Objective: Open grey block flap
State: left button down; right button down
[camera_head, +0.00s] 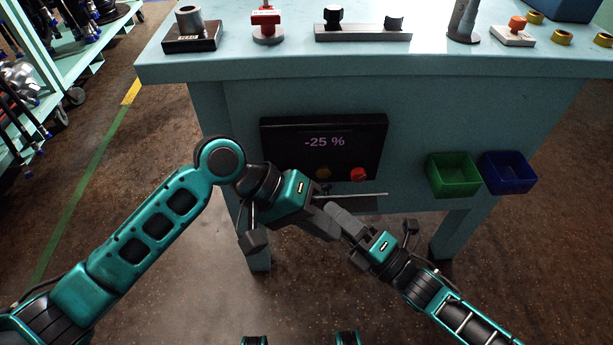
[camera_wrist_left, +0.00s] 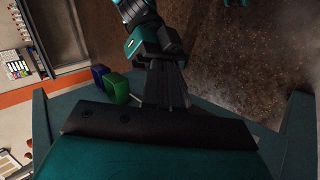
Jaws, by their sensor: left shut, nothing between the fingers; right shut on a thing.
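A long grey block (camera_head: 362,33) with two black parts on top lies on the bench top; which part is its flap I cannot tell. My left gripper (camera_head: 332,234) is shut with nothing in it, low in front of the bench, well away from the block. My right gripper (camera_head: 336,212) is close against it, fingers crossing or touching. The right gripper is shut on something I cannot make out. In the left wrist view the right gripper (camera_wrist_left: 165,95) reaches down from the top, its fingertips partly hidden behind a dark plate.
The teal bench (camera_head: 400,68) carries a black block with a grey cylinder (camera_head: 189,22), a red valve (camera_head: 266,18) and yellow rings (camera_head: 562,37). On its front are a screen reading -25 % (camera_head: 323,142), a green bin (camera_head: 454,176) and a blue bin (camera_head: 508,173).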

aim_at(325, 198)
pick_arm(q)
jog(key=w+a+r+n+y, duration=0.2)
jog(key=w+r+n+y, duration=0.1)
jog(key=w+r+y, duration=0.65)
jog(key=shift+t, duration=0.4)
notch_tip(325, 198, down, 9)
jog(key=shift+s, duration=0.1)
pick_arm(e)
jog(key=shift+f, duration=0.5)
pick_arm(q)
jog(key=shift+s, duration=0.1)
jog(key=shift+s+a+f+t, duration=0.1)
jog(key=shift+s+f+t, duration=0.25)
jog(key=shift+s, duration=0.25)
pick_arm(e)
jog(key=shift+w, duration=0.1)
jog(key=shift+r, duration=0.1)
